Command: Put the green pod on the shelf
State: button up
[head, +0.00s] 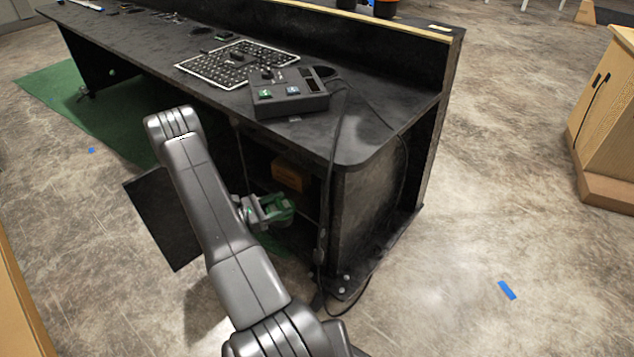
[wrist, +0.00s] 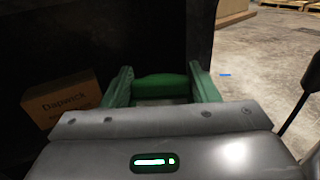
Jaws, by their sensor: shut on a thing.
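The green pod (head: 281,211) is in my gripper (head: 272,209), in front of the open right-hand compartment of the black console (head: 375,195). In the wrist view, the green pod (wrist: 162,85) shows between the green fingers of my gripper (wrist: 163,92), and the gripper is shut on it. The pod's lower part is hidden by the gripper body. Inside the dark compartment, a brown cardboard box (head: 290,174) stands behind the pod; the box (wrist: 60,98) is at the left in the wrist view. The shelf surface is too dark to make out clearly.
A black door panel (head: 163,218) stands open left of my arm. A control box (head: 288,98) with buttons sits on the console top, its cables hanging down the right front corner. A wooden cabinet (head: 605,115) stands at the right.

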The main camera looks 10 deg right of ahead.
jog(key=w+d+b, duration=0.3)
jog(key=w+d, duration=0.9)
jog(key=d, duration=0.3)
jog(key=shift+w+d+f+b, duration=0.15)
jog(key=shift+f+b, duration=0.5)
jog(key=shift+f, duration=1.15)
jog(key=shift+w+d+f+b, duration=0.1)
jog(key=shift+f+b, duration=0.55)
jog(key=shift+f, duration=1.1)
jog(key=shift+f, duration=0.2)
jog(key=o, duration=1.1)
jog(key=shift+r, duration=0.2)
